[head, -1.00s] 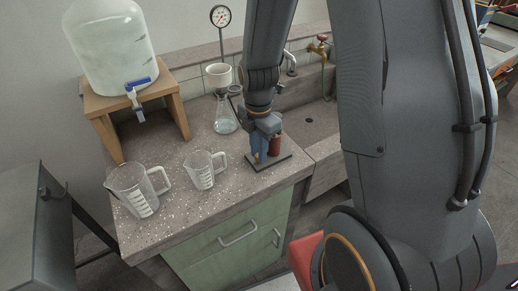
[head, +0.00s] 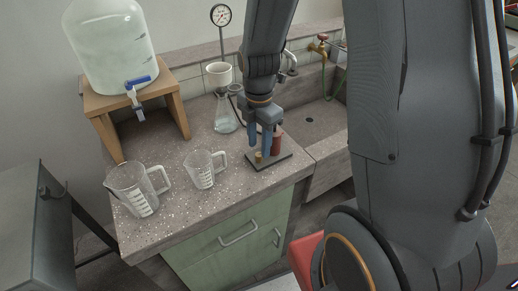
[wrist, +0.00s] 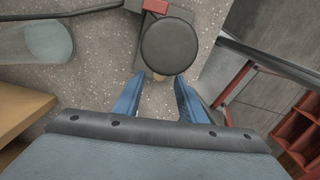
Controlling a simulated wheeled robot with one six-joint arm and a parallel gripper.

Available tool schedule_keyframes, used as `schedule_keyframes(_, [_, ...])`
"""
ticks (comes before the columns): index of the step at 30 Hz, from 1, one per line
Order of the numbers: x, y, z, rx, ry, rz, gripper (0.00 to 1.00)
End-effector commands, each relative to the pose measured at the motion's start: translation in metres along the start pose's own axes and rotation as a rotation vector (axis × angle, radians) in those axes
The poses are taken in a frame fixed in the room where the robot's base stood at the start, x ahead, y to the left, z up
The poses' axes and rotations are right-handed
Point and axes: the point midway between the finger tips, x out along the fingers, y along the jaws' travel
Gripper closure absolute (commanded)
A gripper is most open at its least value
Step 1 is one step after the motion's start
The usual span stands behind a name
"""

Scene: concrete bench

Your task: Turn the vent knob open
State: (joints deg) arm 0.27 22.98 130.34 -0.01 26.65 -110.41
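The wrist view shows my fingers (wrist: 158,78) open with nothing clearly held. A round black disc (wrist: 169,46) lies just beyond the fingertips.
Two measuring jugs (head: 140,190) (head: 203,170) stand left of my gripper. A flask (head: 225,115) with a funnel (head: 219,74) and a gauge (head: 221,15) stand behind. A water container (head: 110,45) sits on a wooden stand (head: 160,93). The sink (head: 315,122) is to the right.

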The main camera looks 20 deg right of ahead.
Motion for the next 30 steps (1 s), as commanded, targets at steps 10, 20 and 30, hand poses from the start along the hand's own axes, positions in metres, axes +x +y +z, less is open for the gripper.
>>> schedule_keyframes(10, [-0.044, 0.001, 0.001, 0.0, -0.001, 0.002, 0.63])
schedule_keyframes(20, [-0.05, 0.0, 0.0, 0.0, 0.0, 0.0, 0.63])
schedule_keyframes(30, [-0.051, -0.002, -0.001, 0.04, -0.001, 0.002, 0.63])
